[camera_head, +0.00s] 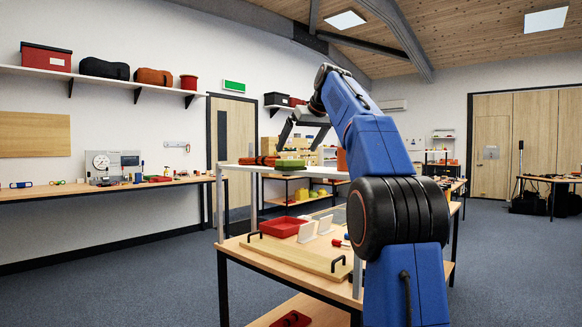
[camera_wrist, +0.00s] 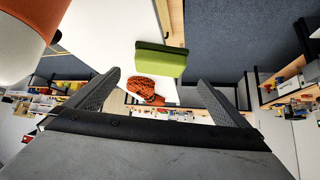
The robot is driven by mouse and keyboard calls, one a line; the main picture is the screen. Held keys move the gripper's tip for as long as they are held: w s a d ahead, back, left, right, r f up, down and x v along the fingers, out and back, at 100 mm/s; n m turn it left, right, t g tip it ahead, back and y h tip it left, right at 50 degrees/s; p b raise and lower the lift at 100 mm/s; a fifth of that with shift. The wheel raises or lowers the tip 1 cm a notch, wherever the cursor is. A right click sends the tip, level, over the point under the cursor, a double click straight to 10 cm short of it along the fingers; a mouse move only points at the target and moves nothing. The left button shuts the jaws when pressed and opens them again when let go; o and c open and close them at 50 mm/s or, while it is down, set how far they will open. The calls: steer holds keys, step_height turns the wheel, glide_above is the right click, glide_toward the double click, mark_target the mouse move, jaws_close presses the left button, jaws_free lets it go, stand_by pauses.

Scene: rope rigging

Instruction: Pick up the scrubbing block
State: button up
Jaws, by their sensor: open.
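The scrubbing block, a green block with a darker green face, lies on the white raised shelf in the head view (camera_head: 291,163). In the wrist view the block (camera_wrist: 160,62) shows beyond and between my fingertips. My gripper (camera_wrist: 157,78) is open and empty, with one finger on each side of the picture. In the head view my gripper (camera_head: 302,146) is above the shelf, over the block and apart from it.
A bundle of orange-red rope (camera_wrist: 147,90) lies close beside the block on the white shelf (camera_head: 240,168). An orange and white object (camera_wrist: 22,35) stands at the wrist view's left edge. Below the shelf, the bench holds a red tray (camera_head: 283,227) and a handled wooden board (camera_head: 300,256).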

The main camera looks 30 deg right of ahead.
mark_target(290, 161)
steer(key=shift+x, duration=4.3)
steer(key=shift+d, duration=0.15)
steer(key=shift+c, duration=0.3)
steer(key=c, duration=1)
